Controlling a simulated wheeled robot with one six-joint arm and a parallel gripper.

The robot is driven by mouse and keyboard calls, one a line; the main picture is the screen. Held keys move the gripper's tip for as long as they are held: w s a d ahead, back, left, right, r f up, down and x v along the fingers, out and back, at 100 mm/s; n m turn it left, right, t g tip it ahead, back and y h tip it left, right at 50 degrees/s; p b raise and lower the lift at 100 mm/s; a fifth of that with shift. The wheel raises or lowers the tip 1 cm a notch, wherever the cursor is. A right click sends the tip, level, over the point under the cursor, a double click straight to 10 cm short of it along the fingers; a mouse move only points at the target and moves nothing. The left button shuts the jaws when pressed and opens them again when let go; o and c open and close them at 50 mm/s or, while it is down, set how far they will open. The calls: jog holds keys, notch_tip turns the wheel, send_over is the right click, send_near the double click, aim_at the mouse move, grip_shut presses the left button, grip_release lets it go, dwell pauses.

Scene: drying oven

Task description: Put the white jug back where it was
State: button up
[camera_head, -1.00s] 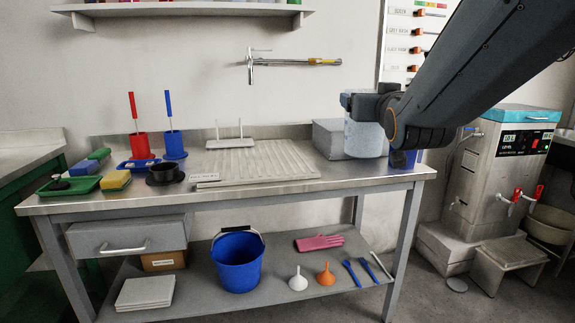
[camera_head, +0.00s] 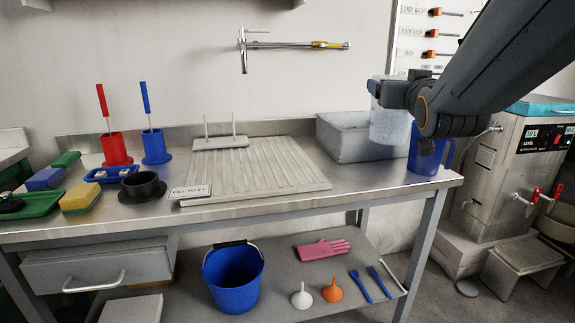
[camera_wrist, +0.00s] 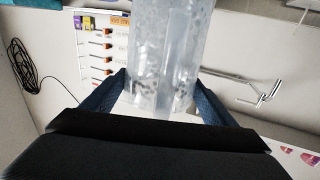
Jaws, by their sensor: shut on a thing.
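The white jug (camera_head: 391,125) is translucent and looks upright, held above the right end of the steel bench (camera_head: 300,217). My gripper (camera_head: 384,90) is shut on it from the right side, and my arm hides part of it. In the wrist view the jug (camera_wrist: 165,60) fills the upper middle, between the two fingers of my gripper (camera_wrist: 163,88). Whether the jug's bottom touches anything is hard to tell. A blue jug (camera_head: 428,157) stands on the bench just right of and below it.
A grey basin (camera_head: 345,138) stands behind and left of the jug. A ribbed draining board (camera_head: 255,170) covers the bench's middle. Red (camera_head: 115,149) and blue (camera_head: 155,147) brush holders stand at left. A steel boiler (camera_head: 500,190) stands to the right.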

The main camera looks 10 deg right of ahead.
jog(key=w+d+f+n+y+p, duration=0.35)
jog(key=w+y+p, duration=0.3)
jog(key=p, duration=0.65)
notch_tip(320, 180, down, 10)
jog(key=shift+w+a+t+h, duration=0.35)
jog(key=shift+a+t, duration=0.05)
jog(key=shift+a, duration=0.05)
jog(key=shift+f, duration=0.15)
jog(key=o, duration=2.1)
jog(key=shift+c, duration=0.2)
